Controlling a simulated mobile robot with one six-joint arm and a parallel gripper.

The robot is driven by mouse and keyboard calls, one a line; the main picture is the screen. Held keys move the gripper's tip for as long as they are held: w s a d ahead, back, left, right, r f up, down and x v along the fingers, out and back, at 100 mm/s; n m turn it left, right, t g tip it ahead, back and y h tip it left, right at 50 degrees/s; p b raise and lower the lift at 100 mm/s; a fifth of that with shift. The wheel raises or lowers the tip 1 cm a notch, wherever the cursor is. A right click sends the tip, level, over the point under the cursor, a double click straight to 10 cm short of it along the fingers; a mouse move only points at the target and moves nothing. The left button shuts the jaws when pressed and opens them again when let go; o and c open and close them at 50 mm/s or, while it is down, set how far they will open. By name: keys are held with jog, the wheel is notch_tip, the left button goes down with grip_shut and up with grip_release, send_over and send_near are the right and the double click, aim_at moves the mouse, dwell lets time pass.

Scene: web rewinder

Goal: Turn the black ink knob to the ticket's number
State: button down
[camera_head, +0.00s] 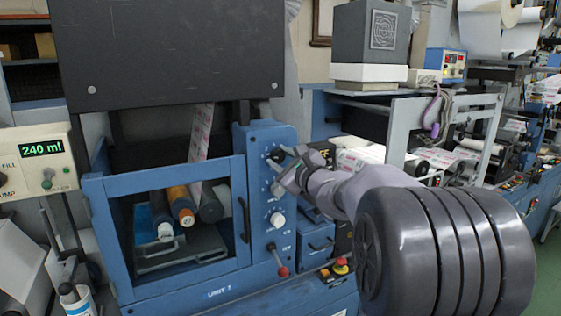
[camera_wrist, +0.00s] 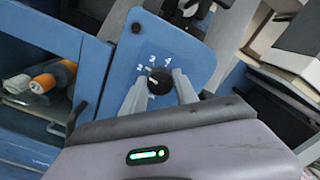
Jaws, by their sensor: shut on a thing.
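The black ink knob (camera_wrist: 159,81) sits on the blue panel of the print unit, with white numbers around it; 2, 3 and 4 can be read in the wrist view. My gripper (camera_wrist: 158,88) has one finger on each side of the knob and is shut on it. In the head view my gripper (camera_head: 282,170) reaches in from the right to the upper part of the blue panel (camera_head: 254,142), and its fingers partly cover the knob. The knob's pointer is too small to read surely. I cannot make out a ticket with a number.
A red emergency button (camera_head: 341,265) is lower right. The blue-framed opening (camera_head: 165,180) with rollers is left.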

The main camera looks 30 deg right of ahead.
jog(key=c, duration=0.9)
grip_release()
jog(key=shift+c, duration=0.2)
jog(key=shift+s, duration=0.1)
jog(key=s+p, duration=0.1)
jog(key=s, duration=1.6)
jog(key=shift+s+d, duration=0.15)
jog(key=shift+d, duration=0.15)
